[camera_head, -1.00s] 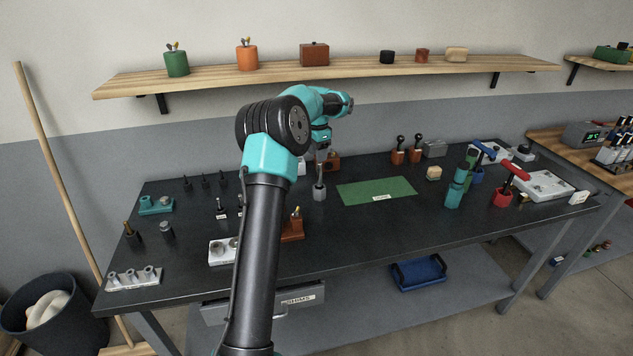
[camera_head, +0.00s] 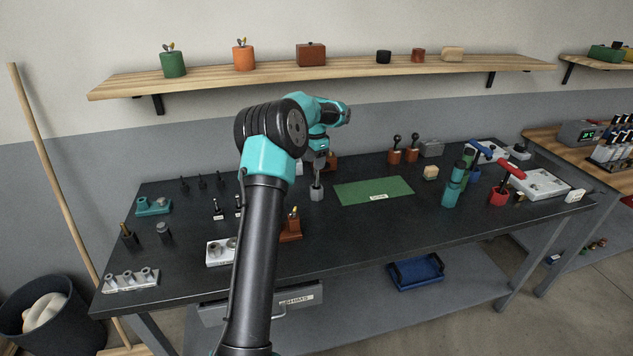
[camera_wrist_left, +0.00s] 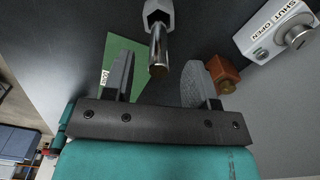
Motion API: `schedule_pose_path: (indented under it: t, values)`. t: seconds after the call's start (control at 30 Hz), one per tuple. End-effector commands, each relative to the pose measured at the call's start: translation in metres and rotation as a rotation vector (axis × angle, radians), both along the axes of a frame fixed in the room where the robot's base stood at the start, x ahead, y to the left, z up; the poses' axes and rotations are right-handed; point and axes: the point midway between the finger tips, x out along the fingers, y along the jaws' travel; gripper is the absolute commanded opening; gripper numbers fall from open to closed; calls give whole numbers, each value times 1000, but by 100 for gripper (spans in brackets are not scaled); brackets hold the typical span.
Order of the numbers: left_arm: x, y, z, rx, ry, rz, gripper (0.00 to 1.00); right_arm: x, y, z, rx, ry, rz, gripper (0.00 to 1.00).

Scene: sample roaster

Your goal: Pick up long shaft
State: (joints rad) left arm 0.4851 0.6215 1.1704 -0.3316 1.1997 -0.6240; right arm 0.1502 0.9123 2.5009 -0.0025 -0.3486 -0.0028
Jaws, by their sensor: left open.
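The long shaft is a shiny metal rod. In the head view the shaft (camera_head: 317,178) stands upright in a grey holder (camera_head: 317,194) on the dark bench. My left gripper (camera_head: 318,160) is just above it, pointing down. In the left wrist view the shaft (camera_wrist_left: 158,48) rises from its hexagonal grey holder (camera_wrist_left: 159,12), with its free end close to the jaw opening. My left gripper (camera_wrist_left: 160,85) is open, with one finger on each side of the shaft's line. No contact shows. My right gripper is not in view.
A green mat (camera_head: 373,190) lies right of the holder. A brown wooden block (camera_head: 291,230) and a white block (camera_head: 221,251) stand nearer the front. A teal upright object (camera_head: 453,187) and a red-handled tool (camera_head: 505,185) stand at right. A wooden shelf (camera_head: 340,70) hangs behind.

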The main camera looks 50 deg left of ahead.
Motion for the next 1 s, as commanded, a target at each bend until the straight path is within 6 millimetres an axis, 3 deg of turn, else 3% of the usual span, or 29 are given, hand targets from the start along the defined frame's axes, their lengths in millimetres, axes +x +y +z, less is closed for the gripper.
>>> schedule_pose_path:
  t: [0.33, 0.83, 1.0]
  values:
    - [3, -1, -42, -1, 2, -1, 52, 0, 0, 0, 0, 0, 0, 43]
    - [3, -1, -44, 0, 1, 0, 52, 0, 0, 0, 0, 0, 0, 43]
    - [3, -1, -43, 0, 0, 0, 37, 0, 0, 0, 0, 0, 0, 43]
